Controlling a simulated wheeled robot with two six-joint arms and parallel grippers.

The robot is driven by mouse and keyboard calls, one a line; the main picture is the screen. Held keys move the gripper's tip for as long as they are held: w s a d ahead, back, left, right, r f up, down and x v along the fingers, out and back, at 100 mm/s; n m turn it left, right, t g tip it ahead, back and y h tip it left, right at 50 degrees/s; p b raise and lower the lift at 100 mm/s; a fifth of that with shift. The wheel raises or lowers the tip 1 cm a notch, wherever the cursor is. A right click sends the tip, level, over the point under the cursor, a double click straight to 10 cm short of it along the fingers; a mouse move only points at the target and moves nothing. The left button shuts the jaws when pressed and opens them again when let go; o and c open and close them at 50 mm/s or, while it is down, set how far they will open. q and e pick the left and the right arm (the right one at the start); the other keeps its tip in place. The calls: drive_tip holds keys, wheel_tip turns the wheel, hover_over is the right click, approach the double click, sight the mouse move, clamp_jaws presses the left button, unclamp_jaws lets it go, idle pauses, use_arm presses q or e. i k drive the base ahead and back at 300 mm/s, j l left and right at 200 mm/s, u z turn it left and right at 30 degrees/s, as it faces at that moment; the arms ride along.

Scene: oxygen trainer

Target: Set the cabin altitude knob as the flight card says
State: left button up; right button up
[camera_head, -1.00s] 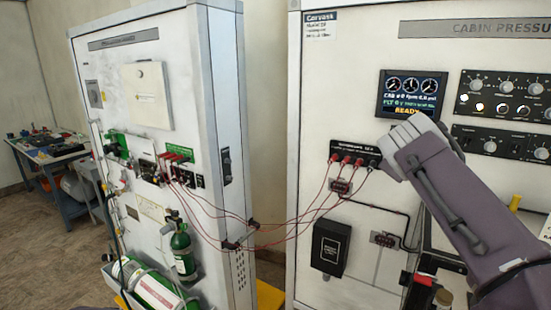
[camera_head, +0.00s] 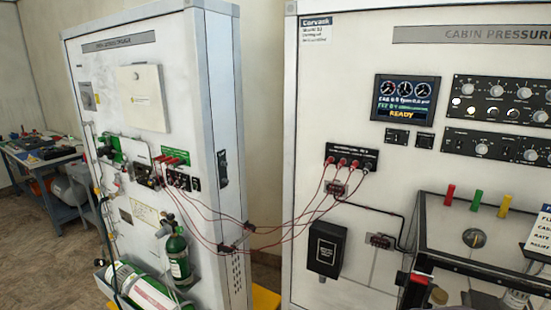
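The cabin pressure panel (camera_head: 440,60) fills the right of the view. Its upper black control strip (camera_head: 505,100) and lower black control strip (camera_head: 490,146) carry several knobs; their labels are too small to read, so I cannot tell which is the cabin altitude knob. The display (camera_head: 404,98) shows three dials, lines of text and the word READY. A white card (camera_head: 542,243) with partly cut-off text stands at the right edge; I cannot tell its full wording. Neither of my grippers is in view.
A dark-framed bench unit (camera_head: 450,240) with red, yellow and green tabs juts out at lower right. Red cables (camera_head: 290,233) span the gap between this panel and the left cabinet (camera_head: 140,70). A green cylinder (camera_head: 178,255) hangs on that cabinet. A cluttered table (camera_head: 40,155) stands far left.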

sight(496, 91)
drive_tip(key=z, duration=1.55)
